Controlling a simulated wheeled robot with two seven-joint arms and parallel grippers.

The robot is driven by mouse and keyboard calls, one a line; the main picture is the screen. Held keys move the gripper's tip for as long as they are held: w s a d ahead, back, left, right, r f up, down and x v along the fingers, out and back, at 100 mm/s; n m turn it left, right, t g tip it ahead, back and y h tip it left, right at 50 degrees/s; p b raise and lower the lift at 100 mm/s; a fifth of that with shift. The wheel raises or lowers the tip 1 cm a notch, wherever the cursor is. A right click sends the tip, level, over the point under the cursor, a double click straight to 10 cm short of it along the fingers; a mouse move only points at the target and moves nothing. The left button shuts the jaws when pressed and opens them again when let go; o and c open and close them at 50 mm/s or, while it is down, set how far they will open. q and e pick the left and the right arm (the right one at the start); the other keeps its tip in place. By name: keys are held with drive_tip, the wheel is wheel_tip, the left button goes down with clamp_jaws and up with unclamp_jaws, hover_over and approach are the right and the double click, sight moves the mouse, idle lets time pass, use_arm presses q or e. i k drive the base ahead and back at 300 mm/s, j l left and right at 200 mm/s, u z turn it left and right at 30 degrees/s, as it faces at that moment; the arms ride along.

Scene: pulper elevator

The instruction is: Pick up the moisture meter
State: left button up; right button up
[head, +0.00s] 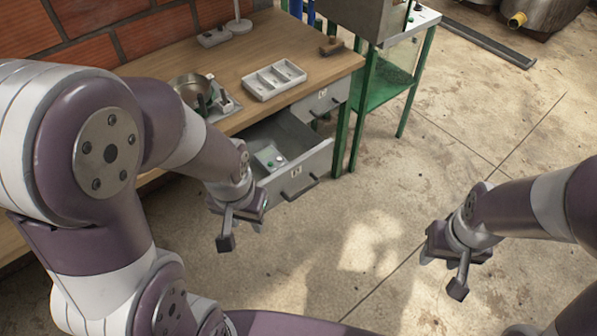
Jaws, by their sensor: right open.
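A small pale device with green marks (269,157) lies in the open drawer (300,170) under the workbench. It may be the moisture meter, but it is too small to be sure. My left gripper (241,233) hangs in front of the bench, nearer to me than the drawer and apart from it. Its jaw opening is not clear from this angle. My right gripper (445,274) is open and empty over the floor at the right, far from the drawer.
The wooden workbench (250,62) holds a white compartment tray (274,80), a metal pot (190,88) and a wooden-handled tool (331,46). A shut drawer (322,99) and green legs (362,110) stand right of the open drawer.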

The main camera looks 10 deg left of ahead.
sight(262, 158)
drive_tip(key=i+u, duration=0.1)
drive_tip(key=i, duration=1)
